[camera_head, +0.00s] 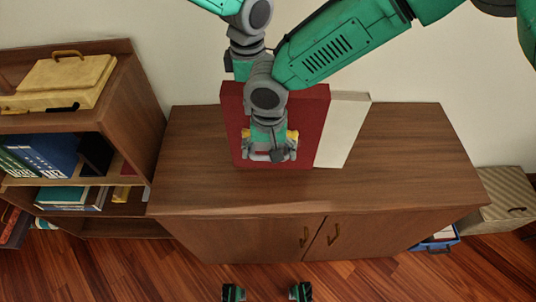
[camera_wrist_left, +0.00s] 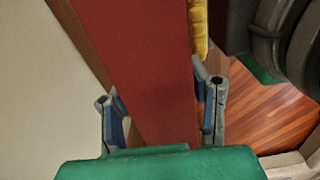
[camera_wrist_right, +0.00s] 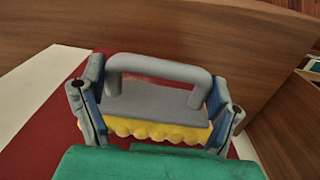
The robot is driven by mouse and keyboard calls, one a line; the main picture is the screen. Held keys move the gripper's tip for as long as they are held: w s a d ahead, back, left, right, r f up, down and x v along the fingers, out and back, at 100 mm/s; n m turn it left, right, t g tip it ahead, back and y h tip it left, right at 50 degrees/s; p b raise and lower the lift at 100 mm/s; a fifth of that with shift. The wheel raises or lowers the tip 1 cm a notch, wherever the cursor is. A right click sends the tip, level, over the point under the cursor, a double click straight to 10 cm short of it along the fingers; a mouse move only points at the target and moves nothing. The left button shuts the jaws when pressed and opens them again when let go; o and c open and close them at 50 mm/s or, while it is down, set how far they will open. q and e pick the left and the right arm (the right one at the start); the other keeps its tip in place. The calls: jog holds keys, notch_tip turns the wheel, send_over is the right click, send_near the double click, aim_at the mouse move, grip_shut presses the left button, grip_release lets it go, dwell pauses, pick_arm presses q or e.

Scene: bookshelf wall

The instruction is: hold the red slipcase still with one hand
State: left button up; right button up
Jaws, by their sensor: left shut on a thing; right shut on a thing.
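The red slipcase (camera_head: 305,125) stands upright on the wooden cabinet top, with a pale slab (camera_head: 341,130) showing past its right side. In the left wrist view my left gripper (camera_wrist_left: 160,92) has one finger on each side of the slipcase (camera_wrist_left: 140,45) and is shut on it. That gripper is hidden in the head view. My right gripper (camera_head: 270,153) is in front of the slipcase's face. It is shut on a yellow tool with a grey handle (camera_wrist_right: 160,62), and its scalloped yellow edge (camera_wrist_right: 160,131) shows in the right wrist view.
The cabinet top (camera_head: 410,165) is clear to the right of the slab and at the front. A bookshelf (camera_head: 125,85) with a yellow case (camera_head: 65,80) and several books stands on the left. A patterned box (camera_head: 505,195) is at the far right.

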aim_at(287, 148)
jog(key=shift+w, duration=0.75)
dwell(1.0)
jog(key=shift+d, duration=0.1)
jog(key=shift+s+d, duration=0.1)
jog(key=shift+d, duration=1.9)
jog(key=shift+w+a+f, duration=0.15)
jog(key=shift+a+f, duration=0.9)
jog(key=shift+w+a+f, duration=0.15)
jog(key=shift+a+f, duration=0.85)
jog(key=d+f, duration=0.4)
jog(key=shift+s, duration=0.3)
jog(key=shift+s, duration=0.15)
